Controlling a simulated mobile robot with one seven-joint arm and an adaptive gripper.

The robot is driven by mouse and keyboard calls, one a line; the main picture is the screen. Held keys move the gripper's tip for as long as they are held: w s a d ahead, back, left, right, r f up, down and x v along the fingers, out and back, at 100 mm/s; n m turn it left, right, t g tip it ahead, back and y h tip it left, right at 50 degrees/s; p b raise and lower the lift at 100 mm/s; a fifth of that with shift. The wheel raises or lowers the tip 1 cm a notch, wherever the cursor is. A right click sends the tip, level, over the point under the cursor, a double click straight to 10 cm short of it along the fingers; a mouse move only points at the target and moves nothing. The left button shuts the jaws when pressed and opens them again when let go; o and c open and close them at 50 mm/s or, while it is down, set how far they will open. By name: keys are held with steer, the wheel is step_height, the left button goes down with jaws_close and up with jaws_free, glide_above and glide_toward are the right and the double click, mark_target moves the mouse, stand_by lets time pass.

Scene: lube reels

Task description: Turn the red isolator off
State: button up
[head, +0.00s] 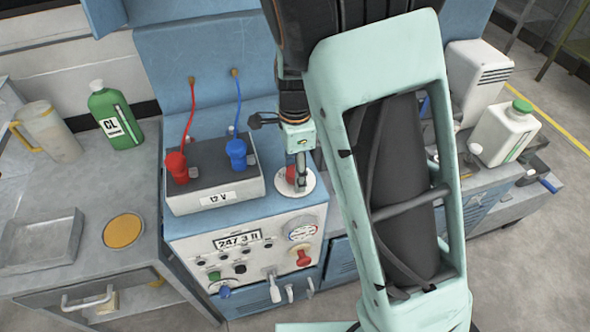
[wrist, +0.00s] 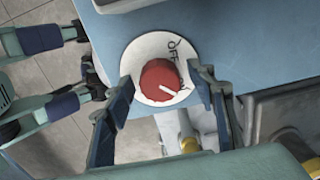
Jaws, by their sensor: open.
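The red isolator is a round red knob (wrist: 160,82) on a white disc with dark lettering, OFF among it, on the blue cabinet top. A white mark on the knob points to the lower right in the wrist view, away from OFF. My gripper (wrist: 161,76) is open, with one finger on each side of the knob; whether the fingers touch it I cannot tell. In the head view my gripper (head: 299,178) hangs down over the disc (head: 306,187), and the red knob (head: 291,174) is partly hidden behind it.
A grey 12 V battery (head: 214,187) with red and blue clamps stands close left of the knob. Below is a front panel (head: 255,245) with a display, gauge and handles. A green bottle (head: 116,117) and a metal tray (head: 40,240) are on the left bench.

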steer(key=c, duration=1.2)
steer(key=shift+o, duration=0.2)
steer(key=shift+n, duration=0.4)
steer(key=n, duration=0.3)
steer(key=shift+n, duration=0.3)
steer(key=n, duration=0.4)
steer(key=shift+n+b, duration=0.3)
steer(key=shift+b, duration=0.05)
steer(key=n, duration=0.4)
steer(key=shift+n+b, duration=0.3)
steer(key=n, duration=0.4)
steer(key=shift+n, duration=0.3)
